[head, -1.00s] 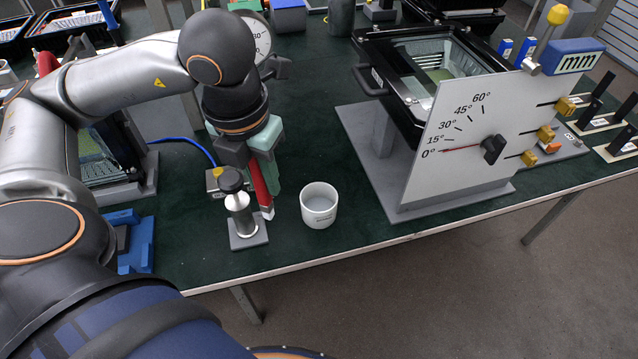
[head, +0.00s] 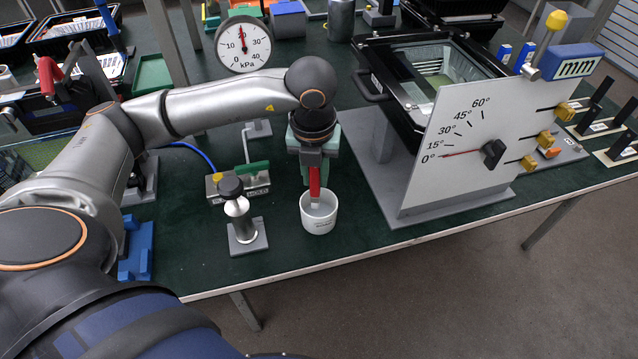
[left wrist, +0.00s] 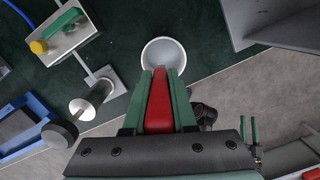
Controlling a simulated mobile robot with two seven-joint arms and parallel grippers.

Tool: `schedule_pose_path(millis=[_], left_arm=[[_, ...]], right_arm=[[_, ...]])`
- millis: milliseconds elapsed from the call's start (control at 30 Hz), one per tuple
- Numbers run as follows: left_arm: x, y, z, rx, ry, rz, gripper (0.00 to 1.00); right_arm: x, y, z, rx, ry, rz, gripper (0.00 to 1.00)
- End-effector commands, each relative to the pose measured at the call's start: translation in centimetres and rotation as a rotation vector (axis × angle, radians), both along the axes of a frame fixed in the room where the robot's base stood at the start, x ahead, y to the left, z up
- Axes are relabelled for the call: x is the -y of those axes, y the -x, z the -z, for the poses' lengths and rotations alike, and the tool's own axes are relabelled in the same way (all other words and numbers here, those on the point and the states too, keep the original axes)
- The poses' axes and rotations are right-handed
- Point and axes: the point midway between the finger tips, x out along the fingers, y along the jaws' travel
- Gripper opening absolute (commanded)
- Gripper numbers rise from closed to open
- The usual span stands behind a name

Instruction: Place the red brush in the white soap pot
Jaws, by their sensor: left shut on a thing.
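The red brush (head: 314,182) hangs upright from my left gripper (head: 315,172), which is shut on it. The brush's pale lower end is at the mouth of the white soap pot (head: 320,219), inside its rim in the head view. I cannot tell whether it touches the pot's bottom. In the left wrist view the red brush (left wrist: 159,105) lies between the green fingers of my left gripper (left wrist: 159,90), and its tip points at the white pot (left wrist: 163,47).
A metal cylinder on a square base (head: 242,224) stands just left of the pot. A grey-based dial panel (head: 455,150) with a dark housing is to the right. A pressure gauge (head: 243,45) stands behind. The table's front edge is close to the pot.

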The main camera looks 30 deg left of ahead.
Motion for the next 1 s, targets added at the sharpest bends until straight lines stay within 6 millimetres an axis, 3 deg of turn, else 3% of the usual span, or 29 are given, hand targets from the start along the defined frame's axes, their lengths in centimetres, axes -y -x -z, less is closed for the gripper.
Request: schedule_pose_path(millis=[233, 433, 800, 833, 1000], left_arm=[[0.2, -1.2, 1.5, -0.001, 0.000, 0.000, 0.00], [0.1, -1.0, 4.3, -0.002, 0.001, 0.001, 0.00], [0.1, -1.1, 4.9, 0.000, 0.001, 0.000, 0.00], [0.1, -1.1, 4.8, 0.000, 0.001, 0.000, 0.26], [0.1, -1.1, 4.7, 0.000, 0.001, 0.000, 0.45]], right_arm=[[0.0, 0.2, 0.0, -0.002, 0.000, 0.001, 0.50], [0.0, 0.1, 0.0, 0.001, -0.002, 0.000, 0.50], [-0.2, 0.0, 0.3, 0.002, -0.004, -0.002, 0.50], [-0.3, 0.0, 0.2, 0.001, -0.005, -0.004, 0.50], [-0.4, 0.0, -0.1, 0.003, -0.006, -0.006, 0.50]])
